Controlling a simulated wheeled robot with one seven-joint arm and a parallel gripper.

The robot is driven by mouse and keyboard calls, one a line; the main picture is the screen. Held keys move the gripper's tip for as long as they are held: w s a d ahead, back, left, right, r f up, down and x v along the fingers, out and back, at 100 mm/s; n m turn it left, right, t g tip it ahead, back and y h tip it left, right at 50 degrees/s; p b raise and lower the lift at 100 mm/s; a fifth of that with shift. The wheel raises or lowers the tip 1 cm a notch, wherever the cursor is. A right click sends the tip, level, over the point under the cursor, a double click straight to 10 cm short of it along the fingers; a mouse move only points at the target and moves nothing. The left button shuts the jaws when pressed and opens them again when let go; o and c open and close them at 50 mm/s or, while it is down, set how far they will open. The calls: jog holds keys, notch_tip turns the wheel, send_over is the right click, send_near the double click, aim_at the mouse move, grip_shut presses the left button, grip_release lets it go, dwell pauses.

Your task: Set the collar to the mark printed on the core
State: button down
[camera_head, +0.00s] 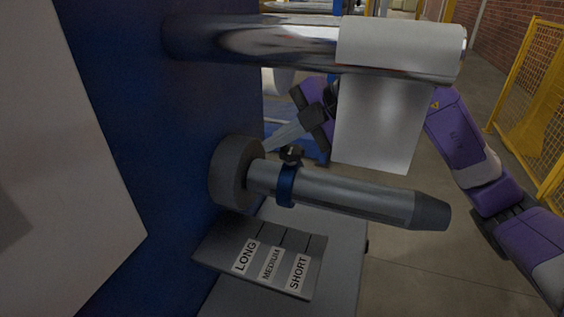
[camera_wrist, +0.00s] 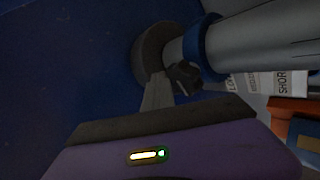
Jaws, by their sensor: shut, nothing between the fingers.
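The core (camera_head: 350,194) is a grey cylinder running right from a dark round flange (camera_head: 235,173) to a dark tapered tip. A blue collar (camera_head: 287,186) with a black knob (camera_head: 291,155) on top is around the core near the flange. I cannot make out a printed mark on the core. My gripper (camera_head: 271,146) is shut and empty, behind the core, its fingertips between flange and knob. In the wrist view, the closed fingers (camera_wrist: 158,90) point at the flange, just left of the knob (camera_wrist: 184,76); the collar (camera_wrist: 203,42) is beyond. Contact cannot be told.
A shiny roller (camera_head: 250,38) with a hanging white sheet (camera_head: 378,120) lies above the core. A plate with LONG, MEDIUM and SHORT labels (camera_head: 272,262) sits below. A blue panel (camera_head: 130,110) closes off the left. A yellow fence (camera_head: 535,100) stands at far right.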

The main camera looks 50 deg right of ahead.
jog(key=shift+s+a+f+g, duration=0.1)
jog(key=shift+a+f+g, duration=0.1)
jog(key=shift+f, duration=0.35)
jog(key=shift+s+a+f+g, duration=0.1)
jog(key=shift+f+g, duration=0.1)
jog(key=shift+f, duration=0.35)
jog(key=shift+w+a, duration=0.15)
jog(key=shift+w, duration=0.45)
jog(key=shift+s+d+r+p, duration=0.25)
jog(key=shift+s+r+p, duration=0.3)
jog(key=shift+r, duration=0.55)
jog(key=shift+s+d+r+p, duration=0.2)
jog(key=shift+s+r+p, duration=0.2)
jog(key=shift+r+p, duration=0.6)
jog(key=shift+s+d+r+p, duration=0.25)
jog(key=shift+s+r+p, duration=0.2)
jog(key=shift+r, duration=0.8)
jog(key=shift+s+d+r+p, duration=0.1)
jog(key=shift+s+r+p, duration=0.15)
jog(key=shift+r, duration=0.2)
jog(key=shift+s+d+r+p, duration=0.1)
jog(key=shift+s+r+p, duration=0.1)
jog(key=shift+r, duration=0.2)
jog(key=shift+s, duration=0.1)
